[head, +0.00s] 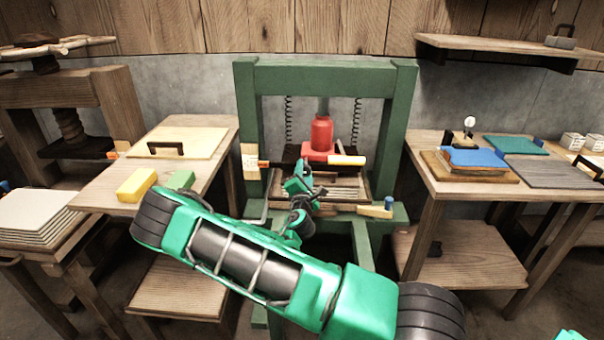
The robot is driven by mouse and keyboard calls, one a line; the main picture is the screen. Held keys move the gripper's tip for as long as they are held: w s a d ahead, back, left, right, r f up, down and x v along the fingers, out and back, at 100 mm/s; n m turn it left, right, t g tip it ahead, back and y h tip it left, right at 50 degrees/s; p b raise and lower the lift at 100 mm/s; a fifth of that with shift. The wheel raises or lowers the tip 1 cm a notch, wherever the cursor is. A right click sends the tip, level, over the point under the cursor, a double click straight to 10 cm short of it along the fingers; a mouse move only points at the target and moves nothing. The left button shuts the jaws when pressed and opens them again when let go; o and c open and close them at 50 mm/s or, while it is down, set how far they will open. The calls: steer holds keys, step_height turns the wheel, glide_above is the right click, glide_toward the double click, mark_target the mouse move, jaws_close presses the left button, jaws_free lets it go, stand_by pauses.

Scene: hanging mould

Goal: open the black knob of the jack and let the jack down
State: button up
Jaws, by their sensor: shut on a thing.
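The red jack (321,134) stands upright inside the green press frame (246,115), with its ram up against the top beam. A pale-handled lever (346,161) sticks out to the right at the jack's base. My gripper (304,168) is at the front of the jack's base, left of the lever, with its tips pointing at the base. It is shut on what appears to be the black knob, which the gripper itself hides. My green arm crosses the foreground.
Coil springs (357,125) hang on both sides of the jack. A stack of boards (343,193) lies on the press bed below it. A left bench (108,197) holds a yellow block (137,185). A right table (424,165) holds a blue-topped stack (472,159).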

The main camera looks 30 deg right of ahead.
steer(key=shift+s+d+f+n, duration=0.15)
steer(key=shift+f+n, duration=0.15)
steer(key=shift+n, duration=0.6)
steer(key=o, duration=1)
steer(key=shift+r, duration=0.1)
steer(key=v, duration=1)
steer(key=shift+s+a+r, duration=0.1)
steer(key=shift+s+a, duration=0.15)
steer(key=shift+a, duration=0.05)
steer(key=shift+d, duration=0.1)
